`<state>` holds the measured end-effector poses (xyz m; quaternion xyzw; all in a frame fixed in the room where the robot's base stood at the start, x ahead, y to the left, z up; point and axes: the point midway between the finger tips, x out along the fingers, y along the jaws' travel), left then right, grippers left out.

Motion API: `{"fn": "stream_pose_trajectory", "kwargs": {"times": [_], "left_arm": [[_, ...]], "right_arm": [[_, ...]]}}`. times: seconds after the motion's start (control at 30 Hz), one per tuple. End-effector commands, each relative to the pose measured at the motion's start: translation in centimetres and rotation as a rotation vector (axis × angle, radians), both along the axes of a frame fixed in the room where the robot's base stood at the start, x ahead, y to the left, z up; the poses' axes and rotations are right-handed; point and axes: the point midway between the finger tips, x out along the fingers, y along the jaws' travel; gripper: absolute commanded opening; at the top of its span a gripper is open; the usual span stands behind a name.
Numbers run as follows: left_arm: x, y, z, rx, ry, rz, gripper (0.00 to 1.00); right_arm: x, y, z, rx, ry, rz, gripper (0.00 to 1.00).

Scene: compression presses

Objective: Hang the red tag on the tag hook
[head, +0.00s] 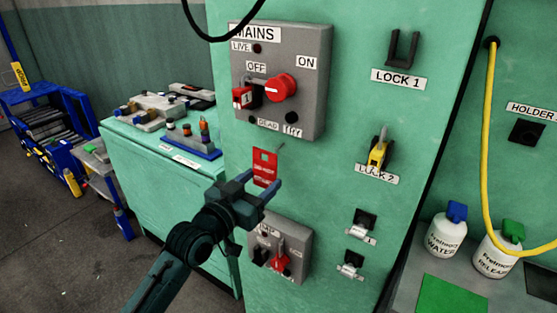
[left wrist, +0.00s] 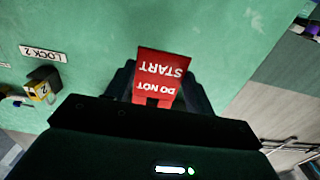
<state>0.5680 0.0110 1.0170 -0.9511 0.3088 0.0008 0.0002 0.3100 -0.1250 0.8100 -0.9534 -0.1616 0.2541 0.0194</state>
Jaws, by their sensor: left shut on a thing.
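The red tag (head: 265,167) is upright between the fingertips of my left gripper (head: 262,184), which is shut on its lower part. In the left wrist view the tag (left wrist: 163,66) reads "DO NOT START" upside down, between the dark fingers (left wrist: 158,92). A thin grey peg, seemingly the tag hook (head: 281,148), sticks out of the green panel just above and right of the tag in the head view. The tag appears apart from it, though the depth gap is hard to tell. My right gripper is not in view.
The grey MAINS box (head: 310,50) is above the tag, with a red knob (head: 281,87) and red padlock (head: 241,97). A smaller switch box (head: 296,245) is below. A yellow padlock (head: 378,152) hangs at LOCK 2. The panel between is clear.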

Motion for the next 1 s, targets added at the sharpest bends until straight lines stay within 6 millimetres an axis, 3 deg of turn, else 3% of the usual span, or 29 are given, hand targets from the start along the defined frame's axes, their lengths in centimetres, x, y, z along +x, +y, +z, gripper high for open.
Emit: {"fn": "stream_pose_trajectory", "kwargs": {"times": [0.63,1.0], "left_arm": [[-3.2,2.3,0.2,0.0,-0.002,0.0,0.41],[-3.5,2.5,0.1,-0.001,-0.002,0.0,0.41]], "right_arm": [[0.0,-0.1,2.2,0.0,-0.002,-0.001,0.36],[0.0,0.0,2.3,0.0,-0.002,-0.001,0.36]]}}
